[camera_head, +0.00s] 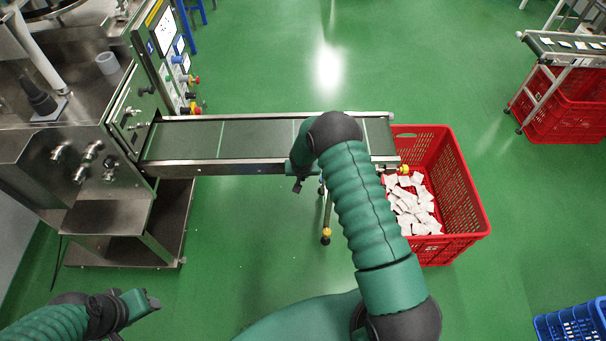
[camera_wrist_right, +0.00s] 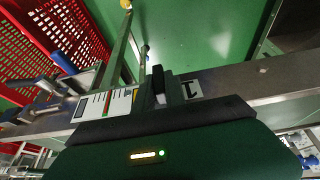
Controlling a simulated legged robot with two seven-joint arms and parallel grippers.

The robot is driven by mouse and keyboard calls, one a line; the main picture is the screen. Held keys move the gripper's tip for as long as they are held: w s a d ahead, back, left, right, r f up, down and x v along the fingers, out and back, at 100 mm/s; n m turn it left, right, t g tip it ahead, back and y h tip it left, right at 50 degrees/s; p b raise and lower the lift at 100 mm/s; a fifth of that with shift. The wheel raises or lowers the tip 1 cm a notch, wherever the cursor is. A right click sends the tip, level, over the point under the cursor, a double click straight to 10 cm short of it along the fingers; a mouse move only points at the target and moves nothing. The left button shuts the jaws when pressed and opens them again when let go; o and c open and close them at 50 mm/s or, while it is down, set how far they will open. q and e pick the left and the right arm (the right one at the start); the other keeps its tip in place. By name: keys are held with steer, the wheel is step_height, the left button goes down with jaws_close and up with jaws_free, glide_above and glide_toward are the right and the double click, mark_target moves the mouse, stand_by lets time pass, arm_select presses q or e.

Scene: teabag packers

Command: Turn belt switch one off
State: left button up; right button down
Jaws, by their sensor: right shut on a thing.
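The conveyor belt (camera_head: 250,138) runs from the steel machine to the right, its metal side rail facing me. My right gripper (camera_head: 297,184) is at the front of this rail, partly hidden by my forearm. In the right wrist view the gripper (camera_wrist_right: 158,84) is against the rail (camera_wrist_right: 235,78) and shut on a small belt switch, which the fingers mostly hide. A white label with a black mark (camera_wrist_right: 190,90) shows beside the fingers. My left gripper (camera_head: 142,302) is low at the left, away from the belt; its jaw opening is unclear.
A red crate (camera_head: 462,190) with white teabags (camera_head: 410,205) stands under the belt's right end. The steel machine (camera_head: 95,150) with its control panel is at the left. Another belt with red crates (camera_head: 565,110) is at the far right.

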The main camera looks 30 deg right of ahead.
steer(key=shift+w+a+f, duration=0.1)
steer(key=shift+a+f, duration=0.05)
steer(key=shift+a, duration=0.05)
steer(key=shift+a+f+g+h+b, duration=0.15)
steer(key=shift+g+h+b, duration=0.25)
steer(key=shift+b, duration=0.5)
steer(key=n+g+h+b, duration=0.1)
steer(key=h+b, duration=0.3)
steer(key=b, duration=0.4)
steer(key=n+g+h+b, duration=0.2)
steer(key=h+b, duration=0.3)
steer(key=b, duration=0.4)
steer(key=n+g+h+b, duration=0.1)
steer(key=g+h+b, duration=0.1)
steer(key=h+b, duration=0.3)
steer(key=shift+w+a+f+g+b, duration=0.15)
steer(key=shift+f+g+b, duration=0.25)
steer(key=shift+b, duration=1.75)
steer(key=shift+r+n+h, duration=0.1)
steer(key=shift+n+h, duration=0.2)
steer(key=c, duration=1.4)
jaws_free()
steer(key=shift+w, duration=0.1)
